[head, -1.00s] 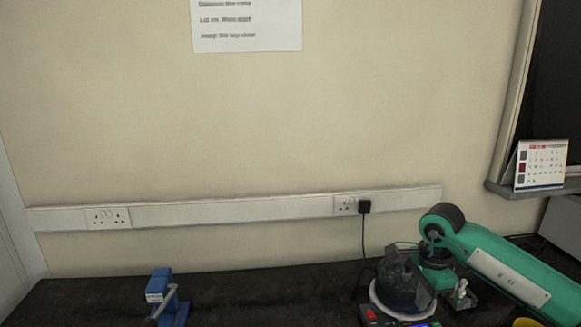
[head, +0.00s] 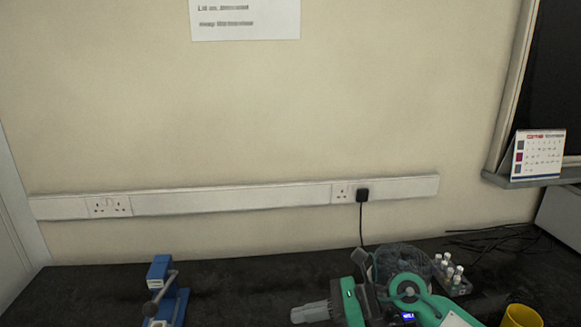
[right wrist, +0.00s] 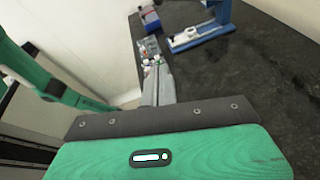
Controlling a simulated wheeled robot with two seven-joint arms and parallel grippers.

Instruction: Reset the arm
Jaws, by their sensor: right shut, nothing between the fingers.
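My right gripper (head: 300,315) is low in the head view, pointing left above the dark bench, with its grey fingers together. Its green body and arm cover part of the bench at the lower right. In the right wrist view the fingers (right wrist: 158,85) are shut with nothing between them. My left gripper is not in view.
A blue lever device (head: 163,290) stands on the dark bench (head: 235,285) at left. A dark translucent vessel (head: 405,260) is partly hidden behind my right arm. A rack of white-capped vials (head: 450,277) and a yellow cup (head: 522,316) are at right. The bench between device and gripper looks clear.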

